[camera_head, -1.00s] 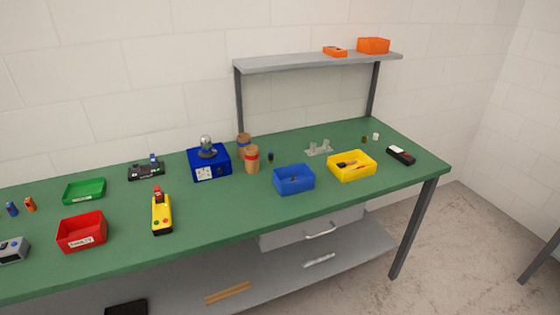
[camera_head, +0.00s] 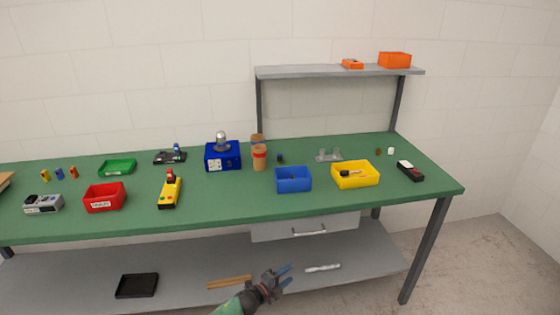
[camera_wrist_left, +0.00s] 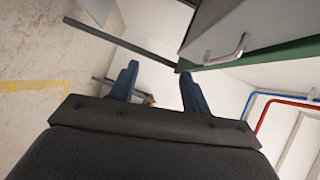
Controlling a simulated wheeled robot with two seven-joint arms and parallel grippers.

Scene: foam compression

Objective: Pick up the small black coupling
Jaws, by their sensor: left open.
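A small dark piece (camera_head: 280,158) stands on the green table just behind the blue bin (camera_head: 293,187), right of the brown cups. It may be the black coupling, but it is too small to be sure. My left gripper (camera_head: 287,276) is in front of the table, low, over the lower shelf in the head view, well away from that piece. Its two blue fingers are apart and empty; they also show in the left wrist view (camera_wrist_left: 157,70). The coupling does not show in the wrist view. My right gripper is not in view.
The table (camera_head: 235,205) also carries a yellow bin (camera_head: 355,182) holding dark items, a red bin (camera_head: 104,205), a green tray (camera_head: 117,168) and a blue box (camera_head: 222,162). A raised shelf (camera_head: 330,71) stands at the back. A drawer handle (camera_wrist_left: 226,51) shows in the wrist view.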

